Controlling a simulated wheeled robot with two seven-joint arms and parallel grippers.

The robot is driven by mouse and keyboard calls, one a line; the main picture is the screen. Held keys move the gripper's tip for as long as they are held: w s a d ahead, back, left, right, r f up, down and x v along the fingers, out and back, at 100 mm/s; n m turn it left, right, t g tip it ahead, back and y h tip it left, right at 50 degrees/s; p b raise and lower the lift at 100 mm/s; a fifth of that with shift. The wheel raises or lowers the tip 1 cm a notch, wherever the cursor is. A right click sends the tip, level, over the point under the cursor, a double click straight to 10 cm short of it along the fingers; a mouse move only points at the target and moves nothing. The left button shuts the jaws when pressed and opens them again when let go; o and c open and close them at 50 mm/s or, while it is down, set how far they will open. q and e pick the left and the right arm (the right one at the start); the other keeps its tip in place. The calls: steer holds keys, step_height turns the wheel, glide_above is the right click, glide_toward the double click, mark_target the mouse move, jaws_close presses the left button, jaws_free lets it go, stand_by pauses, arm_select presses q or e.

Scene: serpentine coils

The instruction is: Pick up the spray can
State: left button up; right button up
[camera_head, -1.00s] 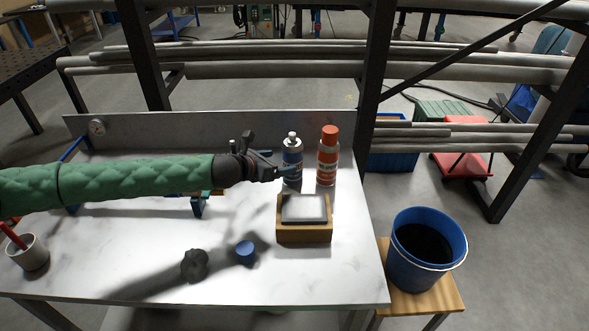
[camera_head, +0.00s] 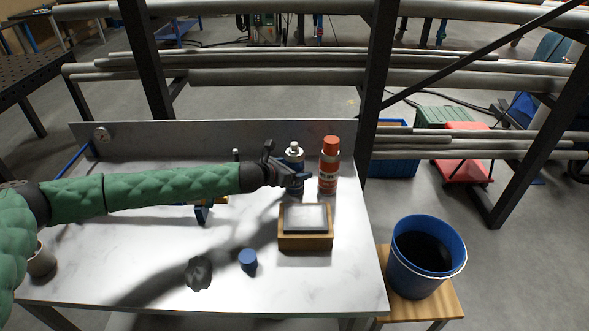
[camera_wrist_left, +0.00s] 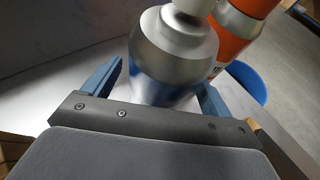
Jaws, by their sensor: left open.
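A silver and blue spray can (camera_head: 294,153) with a pale nozzle stands upright on the white table; its lower part is partly hidden by my gripper. In the left wrist view the can (camera_wrist_left: 172,60) fills the space between the jaws. My left gripper (camera_head: 298,180) is open at the can, with one blue finger on each side of it. I cannot tell whether a finger touches it. An orange can (camera_head: 329,166) with an orange cap stands upright just right of it. My right gripper is not in view.
A wooden block with a grey top (camera_head: 306,238) sits in front of the cans. A blue cylinder (camera_head: 248,260) and a dark knob (camera_head: 198,272) stand nearer. A low grey wall (camera_head: 200,139) runs behind. A blue bucket (camera_head: 426,258) is off the table's right side.

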mark_target(295, 143)
arm_select(q)
steer(key=shift+w+d+f, duration=0.1)
steer(key=shift+w+f, duration=0.05)
steer(key=shift+w, duration=0.05)
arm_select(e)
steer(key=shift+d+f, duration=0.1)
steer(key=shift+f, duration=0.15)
arm_select(q)
steer(key=c, duration=1.4)
steer(key=shift+o, duration=0.2)
steer(key=shift+r, duration=0.5)
step_height(295, 143, up, 6)
steer(key=shift+r+b, duration=0.15)
steer(key=shift+b, duration=0.9)
steer(key=shift+r, duration=1.25)
steer(key=shift+s+d+r, duration=0.1)
steer(key=shift+r, duration=0.05)
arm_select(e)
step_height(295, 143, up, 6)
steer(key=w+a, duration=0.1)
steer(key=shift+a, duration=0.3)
